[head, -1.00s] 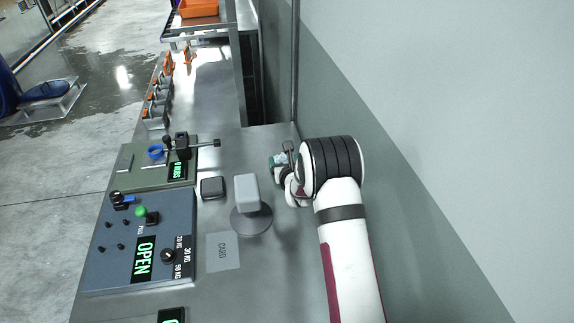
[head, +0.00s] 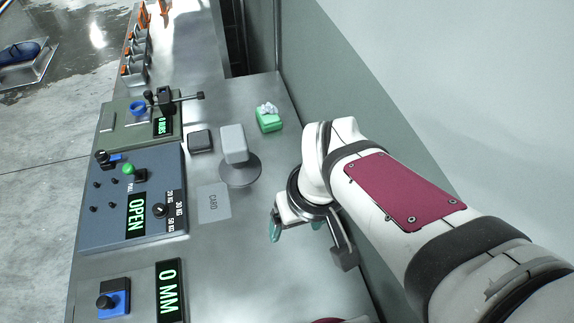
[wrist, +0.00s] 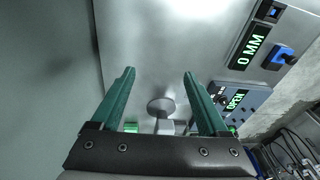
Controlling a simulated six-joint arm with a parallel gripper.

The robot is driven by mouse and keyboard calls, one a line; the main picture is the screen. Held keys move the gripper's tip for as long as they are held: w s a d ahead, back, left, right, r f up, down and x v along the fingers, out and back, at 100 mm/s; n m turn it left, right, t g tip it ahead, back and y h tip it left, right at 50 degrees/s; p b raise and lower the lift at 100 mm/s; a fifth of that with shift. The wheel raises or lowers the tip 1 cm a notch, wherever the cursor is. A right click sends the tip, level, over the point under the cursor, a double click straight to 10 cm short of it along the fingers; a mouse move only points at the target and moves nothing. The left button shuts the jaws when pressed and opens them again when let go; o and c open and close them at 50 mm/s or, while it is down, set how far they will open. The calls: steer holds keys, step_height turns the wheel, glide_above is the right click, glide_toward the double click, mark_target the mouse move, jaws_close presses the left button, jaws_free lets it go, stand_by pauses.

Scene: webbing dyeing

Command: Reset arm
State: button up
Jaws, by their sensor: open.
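My gripper (head: 308,237) is over the metal bench (head: 240,285), to the right of the card mark and the round-based grey stand. Its green fingers show in the wrist view (wrist: 160,85), spread apart with nothing between them. The bench surface lies beyond the fingertips. The arm reaches in from the lower right in the head view.
A green box with crumpled pale material on top (head: 268,120) sits at the back of the bench. The grey stand (head: 234,145), black block (head: 200,140), blue OPEN panel (head: 110,215) and 0 MM display (head: 170,290) stand left. A wall (head: 450,100) rises right.

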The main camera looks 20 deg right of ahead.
steer(key=s+a+r+m+g, duration=0.1)
steer(key=s+m, duration=0.5)
steer(key=s, duration=0.2)
steer(key=shift+a+g+y, duration=0.3)
steer(key=shift+g+y, duration=0.1)
